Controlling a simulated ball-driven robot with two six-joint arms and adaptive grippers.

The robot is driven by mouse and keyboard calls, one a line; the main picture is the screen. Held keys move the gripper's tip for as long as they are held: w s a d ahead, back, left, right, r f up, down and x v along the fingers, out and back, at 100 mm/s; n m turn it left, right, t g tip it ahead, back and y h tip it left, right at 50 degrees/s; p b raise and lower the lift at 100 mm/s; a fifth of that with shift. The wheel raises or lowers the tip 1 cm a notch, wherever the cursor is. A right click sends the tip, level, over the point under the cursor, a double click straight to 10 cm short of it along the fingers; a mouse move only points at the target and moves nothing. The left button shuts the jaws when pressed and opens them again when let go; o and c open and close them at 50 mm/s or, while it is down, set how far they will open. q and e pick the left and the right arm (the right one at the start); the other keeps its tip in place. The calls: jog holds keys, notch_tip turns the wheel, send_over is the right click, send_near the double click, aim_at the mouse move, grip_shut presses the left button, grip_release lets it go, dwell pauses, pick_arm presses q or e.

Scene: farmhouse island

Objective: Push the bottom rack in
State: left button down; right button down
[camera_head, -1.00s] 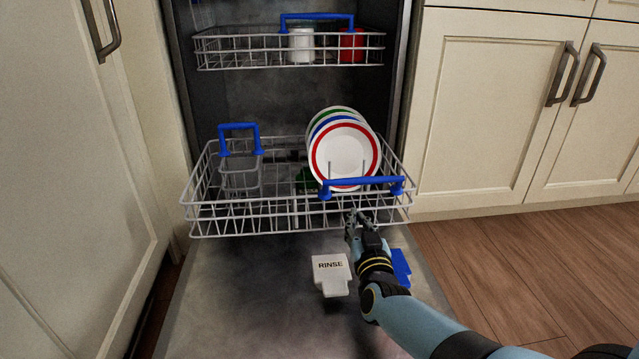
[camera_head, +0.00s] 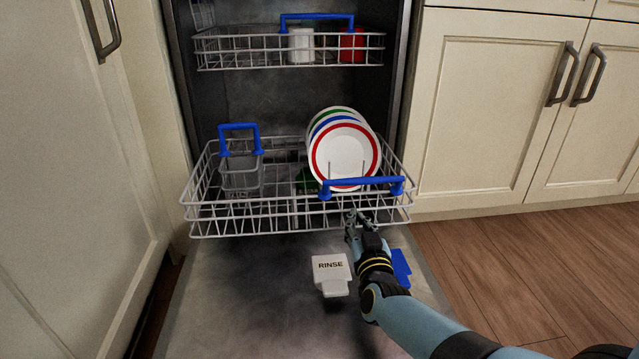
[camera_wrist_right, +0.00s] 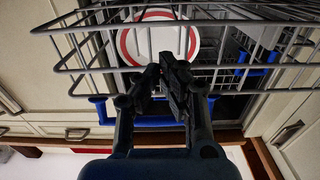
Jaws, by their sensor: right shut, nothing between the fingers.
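The bottom rack (camera_head: 250,221) is a white wire rack pulled out over the open dishwasher door. It has a blue handle (camera_head: 362,187) at its front right and holds a stack of rimmed plates (camera_head: 344,155) and a grey basket with a blue handle (camera_head: 240,174). My right gripper (camera_head: 352,218) is shut and empty at the front of the rack, below the blue handle. In the right wrist view the closed fingers (camera_wrist_right: 163,70) overlap the rack wires (camera_wrist_right: 95,42); I cannot tell whether they touch. My left gripper is not in view.
The upper rack (camera_head: 240,50) holds a white cup and a red cup. The open door (camera_head: 230,300) lies below the bottom rack, with a white RINSE piece (camera_head: 331,274) and a blue piece (camera_head: 401,268) on it. Cabinets stand on both sides.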

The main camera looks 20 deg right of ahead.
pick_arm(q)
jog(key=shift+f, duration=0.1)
pick_arm(e)
jog(key=shift+w, duration=0.15)
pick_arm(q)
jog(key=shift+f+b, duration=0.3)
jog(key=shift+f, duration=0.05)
pick_arm(e)
jog(key=shift+x, duration=0.85)
jog(key=shift+d, duration=0.1)
